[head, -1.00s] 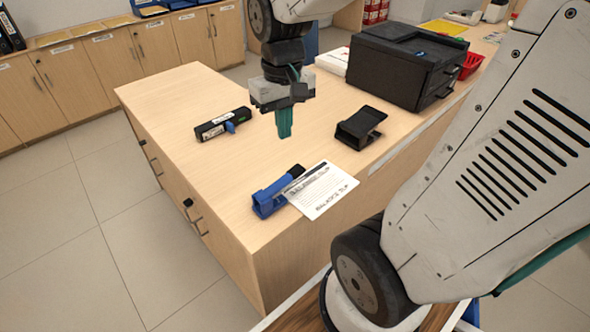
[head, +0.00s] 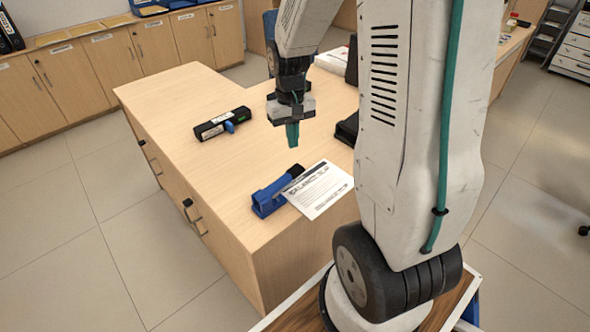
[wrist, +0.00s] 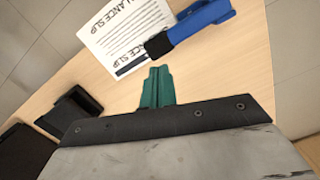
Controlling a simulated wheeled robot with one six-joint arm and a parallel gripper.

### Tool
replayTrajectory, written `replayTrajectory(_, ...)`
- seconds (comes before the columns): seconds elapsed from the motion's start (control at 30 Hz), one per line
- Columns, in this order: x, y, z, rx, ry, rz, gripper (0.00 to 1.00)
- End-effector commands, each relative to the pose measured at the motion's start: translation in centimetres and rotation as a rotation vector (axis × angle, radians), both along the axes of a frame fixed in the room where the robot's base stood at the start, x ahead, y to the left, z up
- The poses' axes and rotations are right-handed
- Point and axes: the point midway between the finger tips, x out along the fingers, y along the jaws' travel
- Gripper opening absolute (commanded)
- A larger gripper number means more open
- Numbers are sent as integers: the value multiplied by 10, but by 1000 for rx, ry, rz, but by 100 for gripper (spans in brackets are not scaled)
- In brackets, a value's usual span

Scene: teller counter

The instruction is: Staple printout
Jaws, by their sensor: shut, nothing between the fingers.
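The printout (head: 322,192) is a white sheet headed "BALANCE SLIP", lying near the counter's front edge. It also shows in the wrist view (wrist: 122,32). The blue stapler (head: 268,199) stands at the sheet's left, with the sheet's edge at its black front end; I cannot tell how far the paper sits in its mouth. The stapler also shows in the wrist view (wrist: 200,22). My gripper (head: 293,143) is shut and empty, its green fingers pointing down above the counter, behind the stapler and apart from it. In the wrist view the fingertips (wrist: 156,74) show close together below the stapler.
A black handheld device (head: 222,124) with a blue trigger lies at the left on the counter (head: 185,90). A black stand (head: 347,129) is partly hidden behind my arm. The counter's left part is clear.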

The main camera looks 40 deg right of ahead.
Motion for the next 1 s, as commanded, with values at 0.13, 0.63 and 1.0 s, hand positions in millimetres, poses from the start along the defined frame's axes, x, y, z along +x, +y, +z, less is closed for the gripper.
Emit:
replayTrajectory(0.13, -2, 1, -15, 1, 3, 0, 0)
replayTrajectory(0.63, -7, 2, -64, 0, 2, -1, 0)
replayTrajectory(1.0, -7, 2, -66, 0, 0, 0, 0)
